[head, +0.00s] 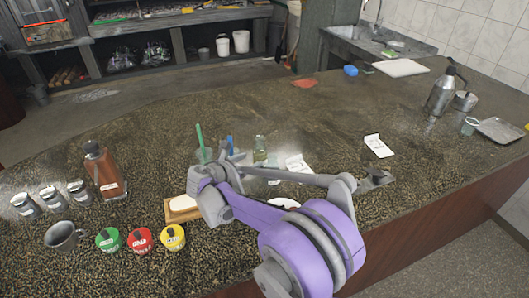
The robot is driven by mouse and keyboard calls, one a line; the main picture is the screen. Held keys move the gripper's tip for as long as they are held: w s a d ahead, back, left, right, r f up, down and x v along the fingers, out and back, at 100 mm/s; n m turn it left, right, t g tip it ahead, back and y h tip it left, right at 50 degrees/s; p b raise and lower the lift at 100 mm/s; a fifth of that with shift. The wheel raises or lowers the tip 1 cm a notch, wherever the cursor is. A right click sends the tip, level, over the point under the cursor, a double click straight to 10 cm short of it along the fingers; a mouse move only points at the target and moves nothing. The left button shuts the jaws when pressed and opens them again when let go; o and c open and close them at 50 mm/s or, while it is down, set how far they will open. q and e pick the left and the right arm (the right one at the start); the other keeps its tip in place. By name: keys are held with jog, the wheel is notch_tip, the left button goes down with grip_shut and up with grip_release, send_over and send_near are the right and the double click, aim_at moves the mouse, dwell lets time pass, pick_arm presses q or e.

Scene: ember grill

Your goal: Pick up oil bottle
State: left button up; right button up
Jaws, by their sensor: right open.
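A reddish-brown bottle (106,172) with a dark top stands upright at the left of the speckled counter; it looks like the oil bottle. A small clear greenish bottle (260,149) stands near the middle, partly behind my right arm. My right gripper (379,179) is small and dark at the end of the purple and grey arm. It is open and empty, over the right middle of the counter, well to the right of the brown bottle and apart from it. My left gripper is not in view.
Several metal shakers (52,198), a metal cup (63,236) and green (108,240), red (140,241) and yellow (173,237) lidded jars surround the brown bottle. White cards (378,146) lie mid-counter. A metal jug (440,92) stands far right.

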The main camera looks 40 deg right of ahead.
aim_at(264, 153)
jog(key=shift+w+d+f, duration=0.15)
jog(key=shift+w+d, duration=0.15)
jog(key=shift+d, duration=0.2)
jog(key=p+x, duration=0.1)
jog(key=x, duration=0.8)
jog(key=shift+d+f, duration=0.2)
jog(key=shift+d, duration=0.05)
jog(key=shift+c, duration=0.6)
grip_shut()
jog(key=shift+r, duration=0.15)
